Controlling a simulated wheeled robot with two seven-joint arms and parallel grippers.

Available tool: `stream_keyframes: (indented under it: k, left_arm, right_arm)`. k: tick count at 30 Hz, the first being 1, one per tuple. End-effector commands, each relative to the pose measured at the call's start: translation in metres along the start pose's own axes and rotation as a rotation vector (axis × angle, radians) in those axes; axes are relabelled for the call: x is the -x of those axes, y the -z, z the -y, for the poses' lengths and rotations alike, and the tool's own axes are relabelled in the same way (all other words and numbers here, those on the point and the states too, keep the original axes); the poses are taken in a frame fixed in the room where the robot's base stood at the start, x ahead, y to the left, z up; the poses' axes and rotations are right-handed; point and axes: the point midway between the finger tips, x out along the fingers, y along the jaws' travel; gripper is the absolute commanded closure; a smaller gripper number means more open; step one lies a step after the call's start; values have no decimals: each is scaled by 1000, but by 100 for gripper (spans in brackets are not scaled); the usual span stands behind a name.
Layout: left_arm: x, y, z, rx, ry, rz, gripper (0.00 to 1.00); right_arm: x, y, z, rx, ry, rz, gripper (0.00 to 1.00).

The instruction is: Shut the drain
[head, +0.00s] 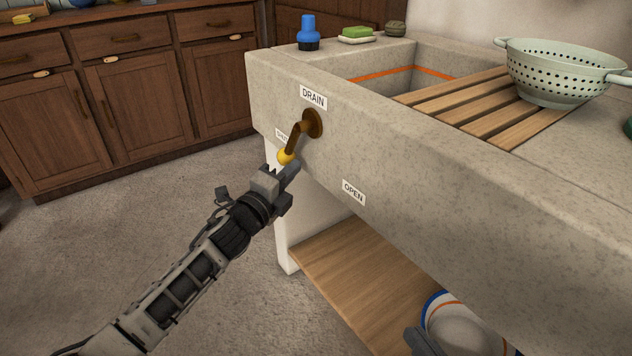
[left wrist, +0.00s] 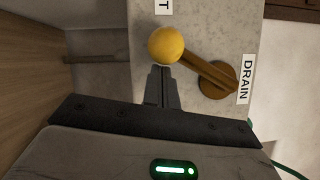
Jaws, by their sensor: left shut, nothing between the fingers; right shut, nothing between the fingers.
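The drain lever (head: 298,137) is a brown arm on a round boss in the sink's stone front, with a yellow ball knob (head: 286,157) at its end. It points down and left, with the knob close below the partly hidden SHUT label (head: 281,134). The OPEN label (head: 353,192) is lower right. My left gripper (head: 281,170) is shut and empty, its tips right by the knob's underside. In the left wrist view the closed fingertips (left wrist: 161,70) are against or just short of the knob (left wrist: 166,45); I cannot tell if they touch. My right gripper (head: 424,341) is shut, partly visible at the bottom edge.
The stone sink (head: 420,150) holds a slatted wooden rack (head: 465,100) and a pale green colander (head: 560,70). A blue bottle (head: 308,33) and green soap (head: 357,32) stand on its rim. A wooden shelf (head: 345,285) and a bowl (head: 465,325) are below. Open floor lies left.

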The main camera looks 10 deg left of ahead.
Motion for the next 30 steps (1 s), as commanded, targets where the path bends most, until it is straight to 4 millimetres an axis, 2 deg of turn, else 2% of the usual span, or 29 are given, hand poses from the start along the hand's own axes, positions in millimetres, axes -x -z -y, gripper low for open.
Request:
stream_keyframes:
  k: [18, 23, 27, 30]
  left_arm:
    - [-1, -3, 1, -18, 8, 4, 100]
    - [0, 13, 0, -13, 8, 0, 100]
    - [2, 42, 0, -11, 9, -7, 100]
    - [29, 38, 2, -16, 4, -5, 100]
  right_arm:
    - [0, 0, 1, -13, 6, -7, 100]
    - [-1, 0, 1, -15, 7, -7, 100]
    - [-1, -2, 1, -25, 12, -11, 100]
    - [1, 9, 3, -4, 3, -11, 100]
